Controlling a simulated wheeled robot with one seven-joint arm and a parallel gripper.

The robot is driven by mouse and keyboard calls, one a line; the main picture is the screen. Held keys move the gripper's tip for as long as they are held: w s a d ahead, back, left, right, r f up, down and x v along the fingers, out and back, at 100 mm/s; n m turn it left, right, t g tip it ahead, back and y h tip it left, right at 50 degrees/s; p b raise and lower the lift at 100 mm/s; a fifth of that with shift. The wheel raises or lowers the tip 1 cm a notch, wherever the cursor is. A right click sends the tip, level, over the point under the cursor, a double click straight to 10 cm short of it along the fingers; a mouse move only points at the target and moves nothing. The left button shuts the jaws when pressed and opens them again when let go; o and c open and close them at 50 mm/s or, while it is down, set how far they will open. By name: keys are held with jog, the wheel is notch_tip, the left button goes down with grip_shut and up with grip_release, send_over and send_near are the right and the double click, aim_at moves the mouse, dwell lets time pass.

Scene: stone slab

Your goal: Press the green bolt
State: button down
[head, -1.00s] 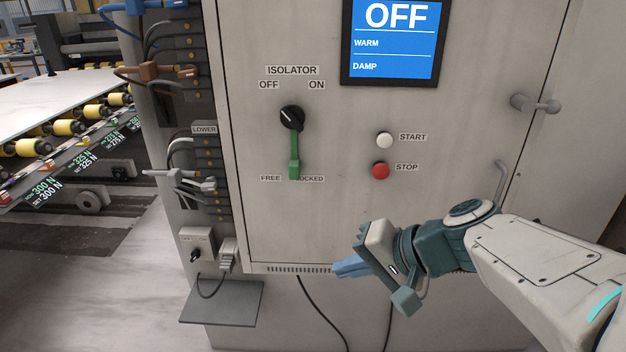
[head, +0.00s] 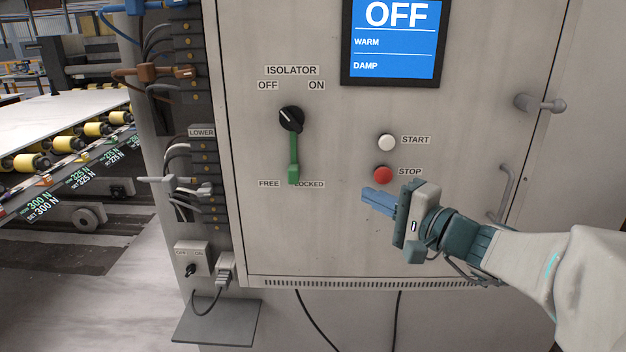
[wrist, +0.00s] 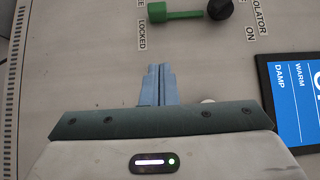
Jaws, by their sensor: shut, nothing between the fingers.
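The green bolt (head: 294,160) hangs below the black isolator knob (head: 291,119) on the cabinet front. Its lower end sits between the FREE and LOCKED labels. The knob's white mark points up and left, toward OFF. My gripper (head: 366,196) is shut and empty, with its blue fingers together, to the right of and a little below the bolt, apart from it. In the wrist view the green bolt (wrist: 176,15) lies at the top, beyond the fingertips (wrist: 158,68), with the black knob (wrist: 220,9) to its right.
A white START button (head: 387,142) and a red STOP button (head: 383,174) are close above my gripper. A blue screen (head: 394,40) reading OFF is higher up. Plugs and cables (head: 185,185) line the cabinet's left edge. A door handle (head: 540,104) juts out at right.

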aim_at(299, 174)
jog(key=p+x, duration=0.2)
jog(key=x, duration=0.8)
jog(key=shift+a+p, duration=0.1)
jog(key=shift+p, duration=0.3)
jog(key=a, duration=0.2)
jog(key=shift+a+p, duration=0.25)
jog(key=shift+p, duration=0.15)
jog(key=shift+a, duration=0.65)
jog(key=shift+f, duration=0.1)
